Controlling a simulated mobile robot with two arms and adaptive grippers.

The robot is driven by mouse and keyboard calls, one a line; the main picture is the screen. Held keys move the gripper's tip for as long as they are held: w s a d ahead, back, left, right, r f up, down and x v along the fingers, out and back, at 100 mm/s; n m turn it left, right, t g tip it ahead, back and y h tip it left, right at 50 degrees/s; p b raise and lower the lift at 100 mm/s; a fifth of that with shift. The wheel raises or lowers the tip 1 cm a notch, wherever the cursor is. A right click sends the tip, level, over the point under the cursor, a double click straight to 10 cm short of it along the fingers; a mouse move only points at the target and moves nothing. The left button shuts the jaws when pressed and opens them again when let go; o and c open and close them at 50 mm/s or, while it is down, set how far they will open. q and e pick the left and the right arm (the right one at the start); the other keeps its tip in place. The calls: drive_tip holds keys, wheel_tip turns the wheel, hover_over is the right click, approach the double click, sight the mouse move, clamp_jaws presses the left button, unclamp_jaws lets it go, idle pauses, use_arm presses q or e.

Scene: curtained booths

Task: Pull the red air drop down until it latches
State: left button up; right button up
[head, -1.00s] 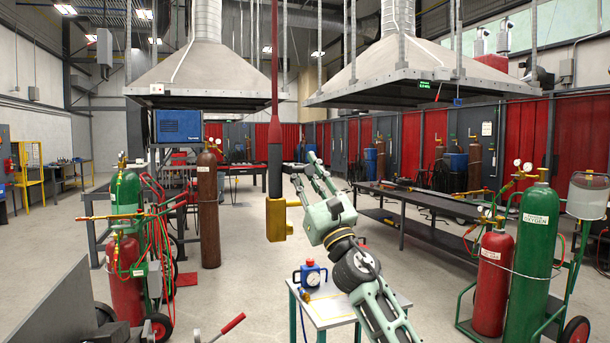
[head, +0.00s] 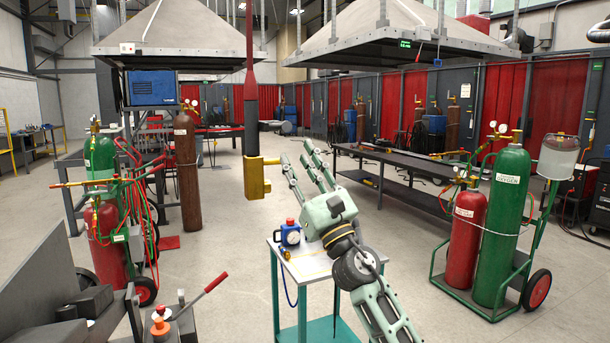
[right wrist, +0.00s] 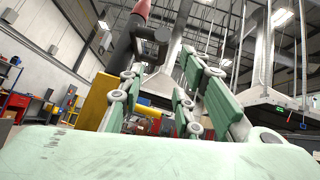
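The red air drop (head: 251,70) hangs vertically from above, left of centre in the head view. It has a red upper length, a dark grey lower section and a yellow end piece (head: 253,182) with a short stub to the right. My right gripper (head: 304,155) is open and empty, just right of the yellow end, with its fingers pointing up and a little left. In the right wrist view the open fingers (right wrist: 160,75) stand in front, and the drop's dark section (right wrist: 124,52) rises behind the left finger. Contact with the drop cannot be told. My left gripper is out of view.
A small table (head: 312,266) with a blue gauge device (head: 290,236) stands below my right gripper. Gas cylinders on carts stand left (head: 104,225) and right (head: 507,225). A red-handled lever (head: 212,284) is at lower left. A long dark bench (head: 405,165) lies behind.

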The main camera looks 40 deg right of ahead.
drive_tip(key=shift+v, duration=1.45)
